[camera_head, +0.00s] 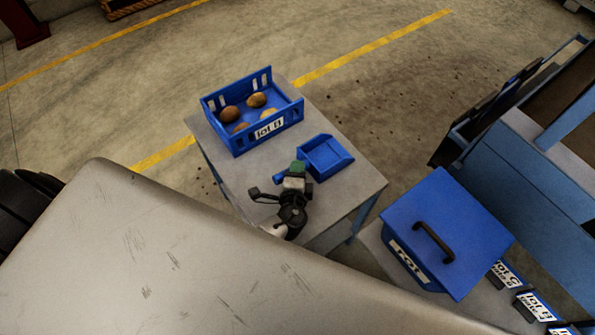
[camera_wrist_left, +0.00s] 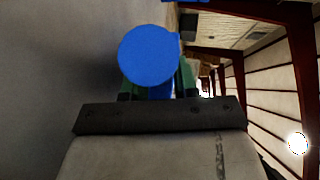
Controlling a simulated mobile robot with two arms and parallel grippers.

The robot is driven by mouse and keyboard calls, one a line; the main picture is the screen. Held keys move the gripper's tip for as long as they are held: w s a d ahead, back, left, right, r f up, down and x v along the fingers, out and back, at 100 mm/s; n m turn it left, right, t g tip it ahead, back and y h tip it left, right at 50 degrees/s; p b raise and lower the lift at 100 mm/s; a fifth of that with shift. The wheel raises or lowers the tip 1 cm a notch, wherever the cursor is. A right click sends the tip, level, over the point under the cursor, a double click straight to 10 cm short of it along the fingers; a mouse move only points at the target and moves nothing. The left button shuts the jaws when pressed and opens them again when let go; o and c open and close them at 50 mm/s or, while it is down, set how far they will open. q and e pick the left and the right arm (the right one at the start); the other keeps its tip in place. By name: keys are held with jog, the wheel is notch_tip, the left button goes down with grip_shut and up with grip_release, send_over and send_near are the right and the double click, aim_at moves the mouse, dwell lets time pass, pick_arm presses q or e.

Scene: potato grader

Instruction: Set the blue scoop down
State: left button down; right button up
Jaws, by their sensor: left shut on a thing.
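The blue scoop (camera_head: 325,158) is at the right part of the small grey table (camera_head: 338,205), close to its top. I cannot tell whether it touches the table. My left gripper (camera_head: 296,168) is shut on the scoop's handle, and its dark wrist shows just below. In the left wrist view the round blue handle end of the scoop (camera_wrist_left: 149,56) sits between the green fingers of my left gripper (camera_wrist_left: 158,82); the scoop's pan is hidden there. My right gripper is not in view.
A blue crate (camera_head: 237,140) labelled Lot B holds several potatoes (camera_head: 257,100) at the table's far left. A blue lidded box (camera_head: 450,225) with a black handle stands at the right. A large scratched grey surface (camera_head: 160,260) fills the lower left. Bare tabletop lies right of the scoop.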

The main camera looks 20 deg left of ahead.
pick_arm(q)
jog(key=shift+r, duration=0.1)
jog(key=c, duration=1)
grip_release()
jog(key=shift+o, duration=0.8)
jog(key=shift+r, duration=0.1)
jog(key=v, duration=1.2)
jog(key=shift+b, duration=0.4)
